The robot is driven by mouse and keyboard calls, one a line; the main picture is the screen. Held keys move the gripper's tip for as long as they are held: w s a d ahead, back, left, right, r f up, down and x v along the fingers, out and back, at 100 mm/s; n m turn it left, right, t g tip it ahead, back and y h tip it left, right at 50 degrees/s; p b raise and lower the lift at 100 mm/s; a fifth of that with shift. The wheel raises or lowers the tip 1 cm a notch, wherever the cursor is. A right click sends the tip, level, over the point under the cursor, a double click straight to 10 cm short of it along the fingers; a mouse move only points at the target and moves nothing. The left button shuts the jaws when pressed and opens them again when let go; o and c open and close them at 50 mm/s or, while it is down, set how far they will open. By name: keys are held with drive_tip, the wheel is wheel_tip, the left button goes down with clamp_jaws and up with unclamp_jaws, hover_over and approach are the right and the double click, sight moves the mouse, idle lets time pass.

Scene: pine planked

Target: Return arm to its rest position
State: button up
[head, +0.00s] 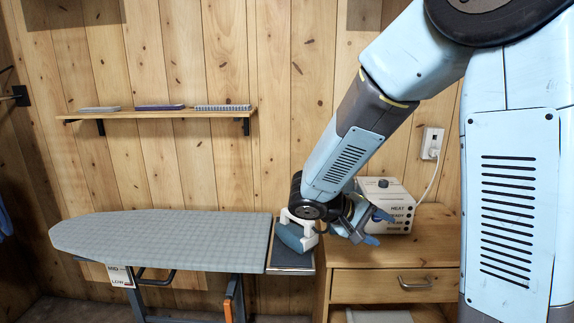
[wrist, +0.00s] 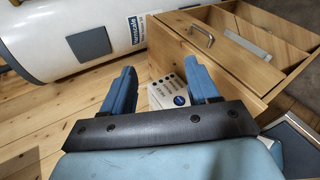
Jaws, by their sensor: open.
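My arm reaches down from the upper right in the head view, bent at the elbow. My gripper (head: 377,228) is in front of the white control box (head: 388,192), close above the wooden cabinet top. In the wrist view, my gripper (wrist: 160,68) shows two blue fingers spread apart with nothing held between them. The control box (wrist: 168,93) shows beyond the fingers there. A blue and white shape like an iron (head: 290,237) is beside my wrist, over the dark plate at the board's end; my wrist partly hides it.
The grey ironing board (head: 165,240) stands left of my arm. The wooden cabinet (head: 430,255) is below my gripper, with an open drawer (wrist: 225,48) in the wrist view. A wall shelf (head: 160,114) holds thin items. A cord runs from the box to an outlet (head: 432,143).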

drive_tip(key=s+d+r+m+t+y, duration=0.1)
drive_tip(key=s+r+y, duration=0.4)
drive_tip(key=s, duration=0.3)
drive_tip(key=s+d+r+m+t+y, duration=0.1)
drive_tip(key=s+r+m+y, duration=0.1)
drive_tip(key=s+r+y, duration=0.4)
drive_tip(key=shift+s+r+t, duration=0.4)
drive_tip(key=shift+s+r, duration=0.2)
drive_tip(key=shift+s, duration=0.7)
drive_tip(key=shift+d, duration=0.1)
